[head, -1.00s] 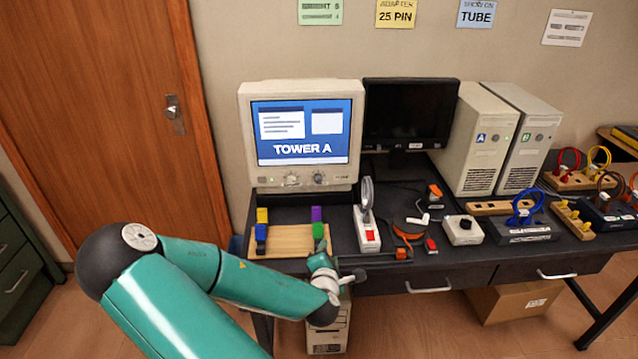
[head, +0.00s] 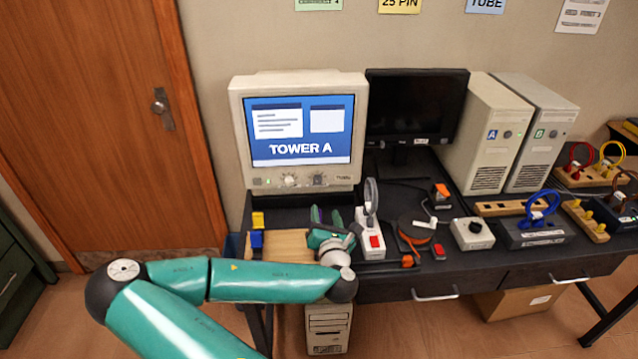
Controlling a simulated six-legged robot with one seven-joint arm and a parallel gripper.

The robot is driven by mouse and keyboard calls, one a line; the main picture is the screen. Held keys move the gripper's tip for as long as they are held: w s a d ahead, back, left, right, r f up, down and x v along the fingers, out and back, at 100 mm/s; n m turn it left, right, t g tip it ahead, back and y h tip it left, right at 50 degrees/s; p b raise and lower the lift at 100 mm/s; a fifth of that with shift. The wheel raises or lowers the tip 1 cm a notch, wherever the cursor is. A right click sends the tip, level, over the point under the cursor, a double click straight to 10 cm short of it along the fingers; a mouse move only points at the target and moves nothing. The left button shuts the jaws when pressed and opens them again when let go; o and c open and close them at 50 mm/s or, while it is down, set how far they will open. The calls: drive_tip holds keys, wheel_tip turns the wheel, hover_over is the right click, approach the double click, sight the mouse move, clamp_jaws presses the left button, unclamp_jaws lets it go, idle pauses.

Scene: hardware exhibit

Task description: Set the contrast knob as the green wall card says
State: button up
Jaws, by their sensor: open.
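The beige CRT monitor (head: 240,130) stands at the back left of the desk, its blue screen reading TOWER A. Two small knobs sit on its lower bezel, a left knob (head: 289,180) and a darker right knob (head: 319,180). Their labels and pointer settings are too small to read. The green wall card (head: 319,4) is cut off by the top edge; its visible line is blurred and seems to end in 4. My gripper (head: 326,216) is open, low over the desk in front of the monitor and below the right knob, apart from both knobs.
A dark flat monitor (head: 415,110) and two towers (head: 490,140) stand farther right.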

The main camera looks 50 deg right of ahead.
sight(318, 181)
drive_tip(key=x, duration=1.3)
drive_tip(key=shift+a, duration=0.1)
clamp_jaws()
